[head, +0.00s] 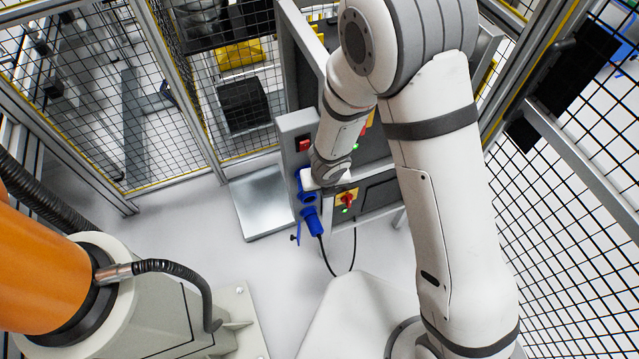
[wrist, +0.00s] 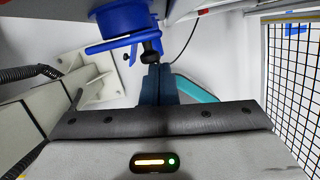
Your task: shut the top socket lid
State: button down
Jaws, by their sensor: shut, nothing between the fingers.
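The top socket (head: 305,186) is a blue fitting on the side of the grey cabinet, partly hidden by my arm's end in the head view. In the wrist view a large blue socket body (wrist: 130,18) is at the top, with a flat blue lid (wrist: 110,45) seen nearly edge-on at its near side. Whether the lid stands fully open is hard to tell. My gripper (wrist: 153,68) is shut and empty, its dark fingers together just below and right of the lid. A dark knob-like part (wrist: 150,48) shows at the fingertips; contact is unclear.
Below the top socket, a lower blue socket with a plug (head: 313,222) has a black cable (head: 335,262) hanging from it. A red switch (head: 304,145) and a red-yellow knob (head: 347,199) are on the cabinet. An orange robot (head: 45,265) stands at left. Mesh fencing surrounds the cell.

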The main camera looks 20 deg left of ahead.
jog(key=shift+a, duration=0.1)
dwell(0.5)
jog(key=s+d+r+p, duration=0.3)
jog(key=d+r+p, duration=0.2)
jog(key=r, duration=0.4)
jog(key=shift+s+r+p, duration=0.3)
jog(key=shift+s+r, duration=0.05)
dwell(0.5)
